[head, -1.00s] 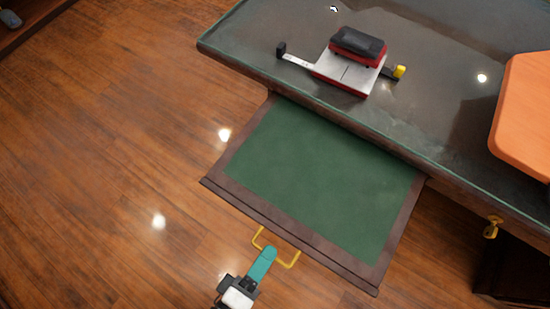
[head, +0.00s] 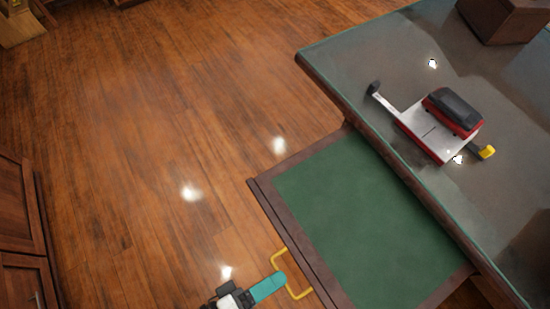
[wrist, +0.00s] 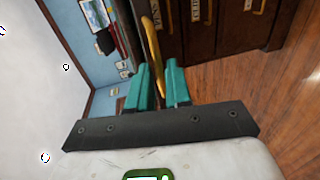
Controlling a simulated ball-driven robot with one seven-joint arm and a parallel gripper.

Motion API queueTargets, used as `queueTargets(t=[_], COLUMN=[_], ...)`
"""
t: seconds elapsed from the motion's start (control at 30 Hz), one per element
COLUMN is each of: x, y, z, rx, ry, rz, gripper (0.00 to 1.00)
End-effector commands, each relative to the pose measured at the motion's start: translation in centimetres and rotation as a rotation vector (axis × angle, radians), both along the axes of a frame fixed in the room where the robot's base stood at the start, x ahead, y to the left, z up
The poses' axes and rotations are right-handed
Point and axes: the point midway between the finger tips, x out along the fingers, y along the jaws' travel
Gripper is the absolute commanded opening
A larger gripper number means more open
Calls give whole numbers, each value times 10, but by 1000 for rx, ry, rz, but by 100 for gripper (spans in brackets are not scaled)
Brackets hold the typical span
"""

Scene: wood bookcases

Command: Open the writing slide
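The writing slide (head: 352,225) is a green panel with a dark wooden border, extending well out from under the dark desk top. Its yellow handle (head: 289,293) is on the front edge, at the bottom of the head view. My gripper (head: 278,281) reaches this handle from the lower left, its teal fingertips over the bar. In the wrist view, my gripper's two teal fingers (wrist: 159,82) stand slightly apart with the yellow handle (wrist: 151,45) in the narrow gap between them. They look closed on it; the exact contact is hard to see.
The desk (head: 395,115) fills the right side, with a red, black and white stapler-like device (head: 430,130) on top and a brown box (head: 503,18) at the far corner. A wooden cabinet (head: 20,230) stands at left. The wooden floor (head: 150,120) between is clear.

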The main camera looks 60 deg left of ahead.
Motion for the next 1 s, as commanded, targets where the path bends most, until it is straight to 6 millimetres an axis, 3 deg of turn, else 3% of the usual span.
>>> queueTargets(t=[0.3, 0.5, 1.0], x=[-58, -86, -96], y=[2, 3, 3], z=[12, 18, 20], rx=[0, -1, -1], ry=[2, 1, 0], rz=[1, -1, -1], gripper=[19, 19, 19])
